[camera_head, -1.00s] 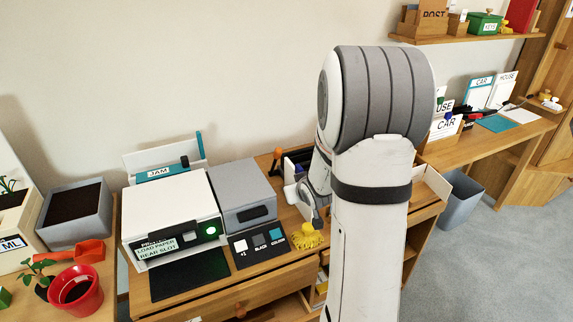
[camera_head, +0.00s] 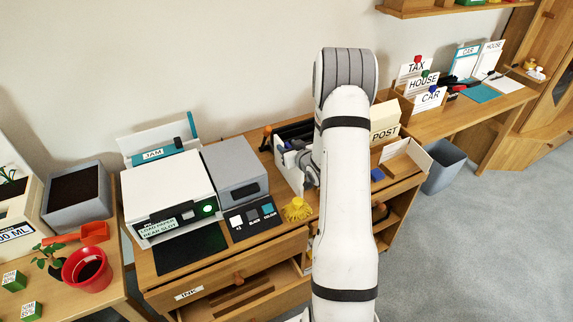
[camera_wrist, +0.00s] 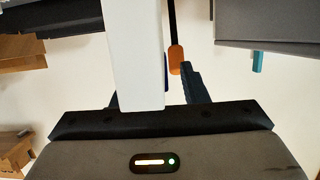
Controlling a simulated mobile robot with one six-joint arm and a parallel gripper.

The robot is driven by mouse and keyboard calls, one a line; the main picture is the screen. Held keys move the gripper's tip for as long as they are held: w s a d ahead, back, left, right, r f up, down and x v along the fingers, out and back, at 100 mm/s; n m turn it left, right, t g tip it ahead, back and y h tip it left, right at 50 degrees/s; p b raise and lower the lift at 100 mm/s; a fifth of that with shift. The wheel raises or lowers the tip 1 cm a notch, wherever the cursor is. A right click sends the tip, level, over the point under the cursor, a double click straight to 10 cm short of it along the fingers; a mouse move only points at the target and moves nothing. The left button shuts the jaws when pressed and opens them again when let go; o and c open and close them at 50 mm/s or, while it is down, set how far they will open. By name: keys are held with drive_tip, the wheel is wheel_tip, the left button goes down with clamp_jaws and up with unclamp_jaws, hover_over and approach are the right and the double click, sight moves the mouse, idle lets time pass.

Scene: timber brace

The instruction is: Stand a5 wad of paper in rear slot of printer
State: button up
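The white printer (camera_head: 165,185) stands on the left of the wooden desk, its front label reading as load paper, rear slot. Behind it rises a white panel with a teal strip (camera_head: 153,155) marked JAM; the slot opening is not clearly visible. My gripper (camera_wrist: 155,92) is beside a white holder (camera_head: 288,165) right of the printer, its fingers mostly hidden by my arm in the head view. In the wrist view the fingers are apart. A white slab (camera_wrist: 136,55), perhaps the paper wad, overlaps the left finger, with a gap to the right finger.
A grey box unit (camera_head: 236,172) adjoins the printer. A yellow tassel-like object (camera_head: 297,209) lies in front of the holder. An orange-ended tool (camera_wrist: 175,60) shows beyond the fingers. A POST box (camera_head: 384,132) stands right of my arm. A drawer (camera_head: 245,290) hangs open below.

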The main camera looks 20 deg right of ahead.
drive_tip(key=shift+x, duration=1.25)
clamp_jaws()
